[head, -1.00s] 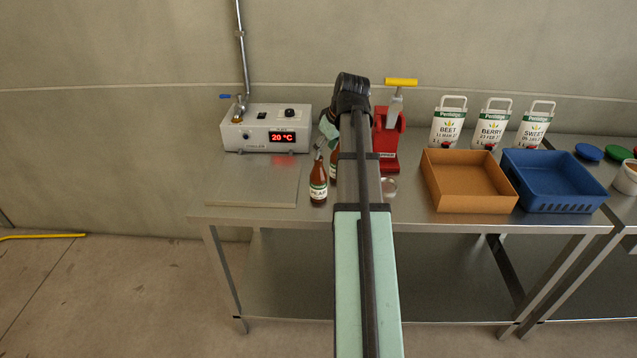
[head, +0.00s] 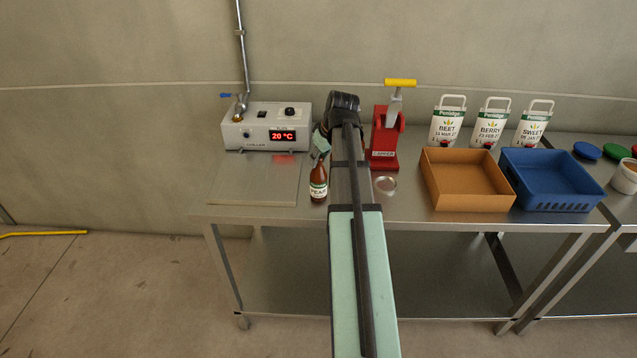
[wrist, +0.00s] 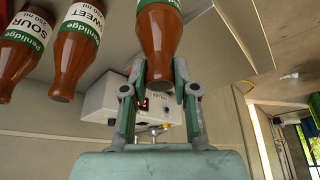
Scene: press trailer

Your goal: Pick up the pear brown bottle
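The pear brown bottle (head: 318,188) stands upright on the steel table, left of my arm, its label reading PEAR. My gripper (head: 320,146) is partly visible just above the bottle's neck, beside my dark wrist. In the wrist view, my gripper (wrist: 158,72) is open, with one finger on each side of the end of a brown bottle (wrist: 160,35). That bottle's name is cut off at the top edge. I cannot tell whether the fingers touch it. A SWEET bottle (wrist: 74,52) and a SOUR bottle (wrist: 24,50) show to its left.
The chiller box (head: 266,128) with its flat plate (head: 255,180) is at left. A red capper (head: 385,140) with a yellow handle and a small round dish (head: 385,184) are right of my arm. An orange tray (head: 468,208), a blue crate (head: 552,202) and pouches stand further right.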

